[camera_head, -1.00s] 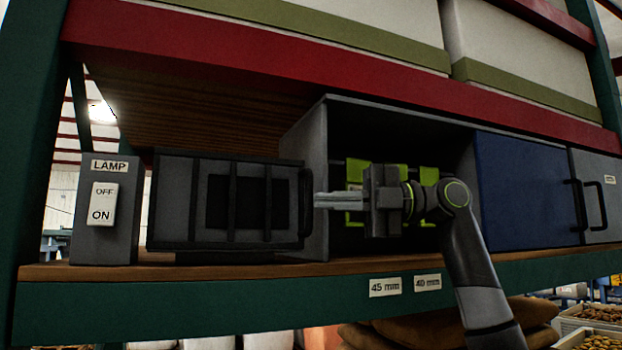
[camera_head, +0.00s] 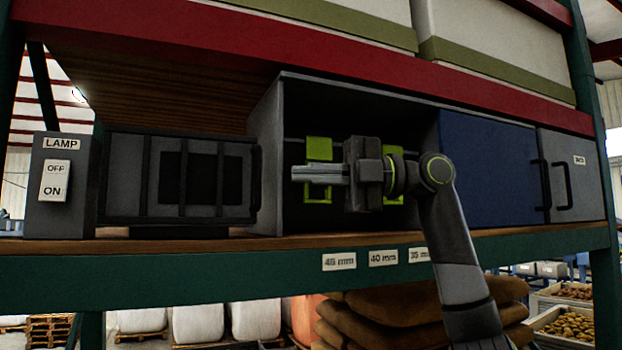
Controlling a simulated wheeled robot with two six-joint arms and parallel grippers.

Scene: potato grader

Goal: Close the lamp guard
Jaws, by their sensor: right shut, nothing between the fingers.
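The lamp guard (camera_head: 184,214) is a dark barred frame with a vertical handle (camera_head: 256,185) at its right edge. It stands in front of a grey panel with a dark window (camera_head: 200,179), next to the lamp switch box (camera_head: 62,195) on the left. I cannot tell how far the guard stands out from the panel. My right gripper (camera_head: 298,174) is shut and empty, pointing left. It is to the right of the handle, apart from it, in front of the open grey compartment. My left gripper is out of view.
A blue sliding panel (camera_head: 490,165) and a grey door (camera_head: 572,180) with dark handles are on the right. The wooden shelf edge (camera_head: 300,240) runs below, and a red beam (camera_head: 300,55) above.

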